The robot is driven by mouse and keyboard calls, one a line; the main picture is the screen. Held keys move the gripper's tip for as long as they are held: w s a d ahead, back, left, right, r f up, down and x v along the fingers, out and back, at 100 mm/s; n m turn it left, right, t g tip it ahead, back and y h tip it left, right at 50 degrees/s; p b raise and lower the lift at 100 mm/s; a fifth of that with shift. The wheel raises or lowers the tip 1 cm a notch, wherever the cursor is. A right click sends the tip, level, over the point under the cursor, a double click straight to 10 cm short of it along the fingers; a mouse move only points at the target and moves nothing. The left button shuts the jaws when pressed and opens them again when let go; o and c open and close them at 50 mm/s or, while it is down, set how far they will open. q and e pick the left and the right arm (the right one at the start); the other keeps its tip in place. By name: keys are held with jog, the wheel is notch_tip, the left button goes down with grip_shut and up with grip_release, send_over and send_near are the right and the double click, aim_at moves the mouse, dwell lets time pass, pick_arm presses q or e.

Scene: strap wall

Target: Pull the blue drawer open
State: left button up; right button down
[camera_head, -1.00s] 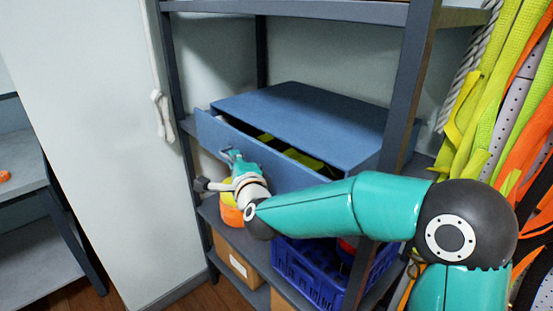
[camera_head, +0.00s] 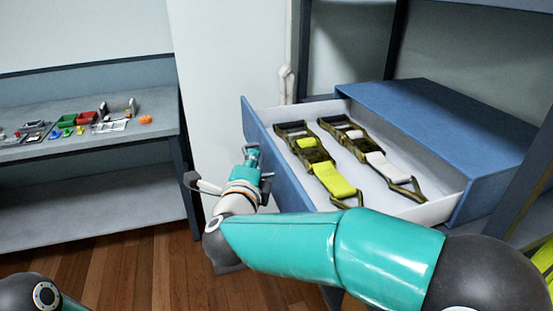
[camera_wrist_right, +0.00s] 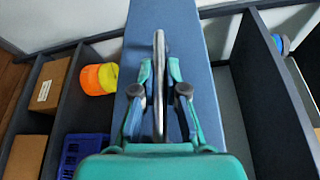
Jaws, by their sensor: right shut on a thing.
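The blue drawer (camera_head: 268,150) stands well out of its blue cabinet (camera_head: 435,125) in the head view, and its white inside shows. Two ratchet straps lie in it, one with yellow webbing (camera_head: 334,181) and one with white webbing (camera_head: 381,166). My right gripper (camera_head: 252,158) is at the drawer's front. In the right wrist view my right gripper (camera_wrist_right: 159,85) is shut on the metal bar handle (camera_wrist_right: 159,50), which runs between its fingers. A dark part of my left arm shows at the lower left of the head view; its gripper is out of view.
A grey bench (camera_head: 100,150) with small coloured items stands at the left. In the wrist view, a blue crate (camera_wrist_right: 84,152), a cardboard box (camera_wrist_right: 50,85) and an orange-yellow roll (camera_wrist_right: 98,79) sit beside the drawer. Wooden floor (camera_head: 150,250) is clear in front.

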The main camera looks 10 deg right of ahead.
jog(key=shift+s+a+f, duration=0.1)
jog(key=shift+a+f, duration=0.1)
jog(key=shift+a, duration=0.45)
jog(key=c, duration=1.2)
grip_release()
jog(key=shift+r, duration=0.1)
jog(key=f+v, duration=0.1)
jog(key=v, duration=1)
jog(key=shift+s+r, duration=0.45)
jog(key=shift+a, duration=0.1)
